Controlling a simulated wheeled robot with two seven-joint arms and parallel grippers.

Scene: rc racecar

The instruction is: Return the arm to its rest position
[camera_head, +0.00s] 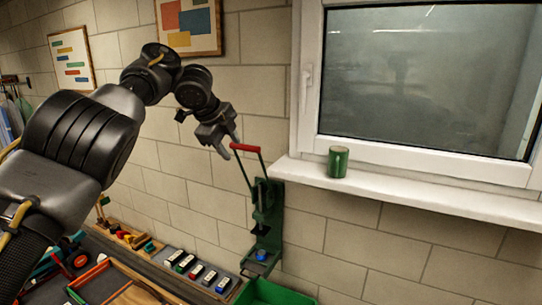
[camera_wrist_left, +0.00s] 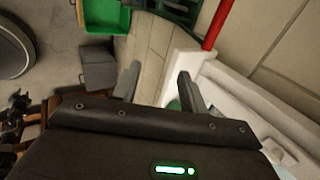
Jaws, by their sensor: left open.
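My left arm reaches in from the left in the head view. Its gripper (camera_head: 226,146) is raised in front of the brick wall, close to the red handle (camera_head: 245,148) of a green press (camera_head: 266,205). In the left wrist view the two fingers of my left gripper (camera_wrist_left: 158,82) stand apart with nothing held between them. The red handle (camera_wrist_left: 217,25) shows there too, beyond the fingers at the upper right. Whether the gripper touches the handle cannot be told from the head view. My right gripper is not in view.
A green mug (camera_head: 338,161) stands on the white windowsill (camera_head: 420,195) at right. Below are a green bin (camera_head: 272,293), several small labelled blocks (camera_head: 195,271) and a wooden-framed tray (camera_head: 112,284). The wall between the arm and the workbench is clear.

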